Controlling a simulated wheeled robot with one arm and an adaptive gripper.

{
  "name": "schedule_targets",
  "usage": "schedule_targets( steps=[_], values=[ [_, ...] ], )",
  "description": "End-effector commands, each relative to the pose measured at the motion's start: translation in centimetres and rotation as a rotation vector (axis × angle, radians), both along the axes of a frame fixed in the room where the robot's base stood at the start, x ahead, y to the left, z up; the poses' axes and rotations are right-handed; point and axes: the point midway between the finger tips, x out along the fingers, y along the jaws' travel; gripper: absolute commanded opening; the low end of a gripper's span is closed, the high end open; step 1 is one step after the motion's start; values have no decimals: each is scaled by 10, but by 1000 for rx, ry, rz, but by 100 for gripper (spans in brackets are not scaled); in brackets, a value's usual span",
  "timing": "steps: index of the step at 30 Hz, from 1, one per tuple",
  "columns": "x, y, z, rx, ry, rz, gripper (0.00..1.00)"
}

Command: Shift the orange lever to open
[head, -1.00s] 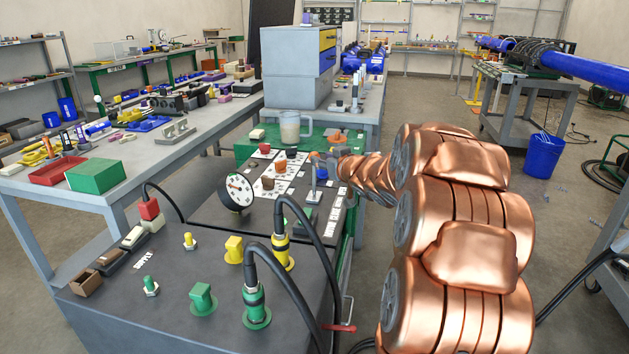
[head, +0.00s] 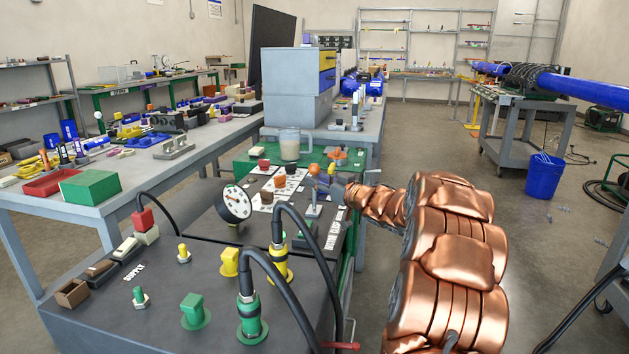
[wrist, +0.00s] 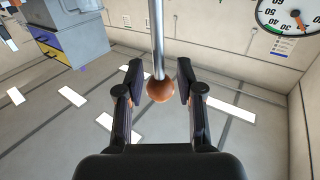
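The orange lever is a thin metal rod with an orange-brown ball knob (wrist: 160,90) at its end. In the wrist view the ball sits between the fingers of my gripper (wrist: 160,77), with a visible gap on each side. My gripper is open. In the head view my gripper (head: 330,187) is small, just right of the upright lever (head: 314,197) on the dark cart panel. Its contact with the lever cannot be made out there.
A white gauge (head: 234,203) stands left of the lever. Black cables with yellow (head: 278,262) and green (head: 251,312) connectors rise from the panel's front. Open floor lies right of the cart.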

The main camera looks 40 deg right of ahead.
Motion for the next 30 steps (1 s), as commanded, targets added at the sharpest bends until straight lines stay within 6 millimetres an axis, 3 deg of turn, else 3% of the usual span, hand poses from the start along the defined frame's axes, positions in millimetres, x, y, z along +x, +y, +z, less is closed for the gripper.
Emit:
schedule_targets(
  steps=[6,17,27,30],
  values=[
    [19,2,-1,0,1,-2,37],
    [23,2,0,0,1,-3,36],
    [22,2,0,0,0,-3,0],
    [22,2,0,0,0,-3,0]
  ],
)
